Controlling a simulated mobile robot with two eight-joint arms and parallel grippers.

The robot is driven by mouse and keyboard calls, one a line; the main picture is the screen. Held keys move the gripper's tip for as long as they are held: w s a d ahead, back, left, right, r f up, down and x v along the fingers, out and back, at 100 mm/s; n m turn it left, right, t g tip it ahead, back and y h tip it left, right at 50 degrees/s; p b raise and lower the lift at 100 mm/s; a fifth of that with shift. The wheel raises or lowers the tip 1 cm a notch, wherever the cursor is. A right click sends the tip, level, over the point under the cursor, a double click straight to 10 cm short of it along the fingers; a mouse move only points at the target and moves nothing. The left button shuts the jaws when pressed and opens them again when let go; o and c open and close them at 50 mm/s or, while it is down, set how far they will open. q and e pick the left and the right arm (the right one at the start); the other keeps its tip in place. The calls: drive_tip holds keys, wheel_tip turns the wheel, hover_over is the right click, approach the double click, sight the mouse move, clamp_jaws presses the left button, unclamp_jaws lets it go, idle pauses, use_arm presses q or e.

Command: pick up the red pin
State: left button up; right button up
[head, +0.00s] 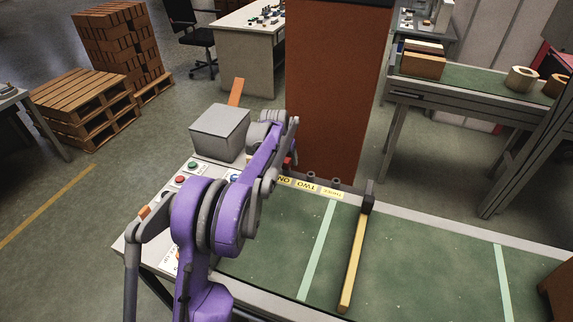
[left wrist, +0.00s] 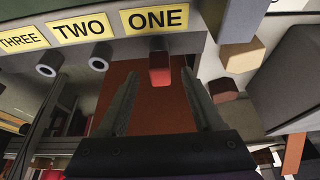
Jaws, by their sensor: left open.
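The red pin (left wrist: 160,68) sticks out of the panel edge under the label ONE in the left wrist view. A small red patch, likely the same pin (head: 287,162), shows in the head view, mostly hidden by my arm. My left gripper (left wrist: 160,78) is open and empty. Its two fingers stand on either side of the pin, with gaps to both sides. In the head view the gripper is largely hidden behind my purple arm. My right gripper is not in view.
Empty round sockets (left wrist: 100,57) sit under labels TWO and THREE. A grey box (head: 220,132) and buttons (head: 193,167) stand left. A reddish-brown column (head: 335,90) rises behind.

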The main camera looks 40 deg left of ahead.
use_arm(q)
drive_tip(key=shift+x, duration=1.1)
clamp_jaws()
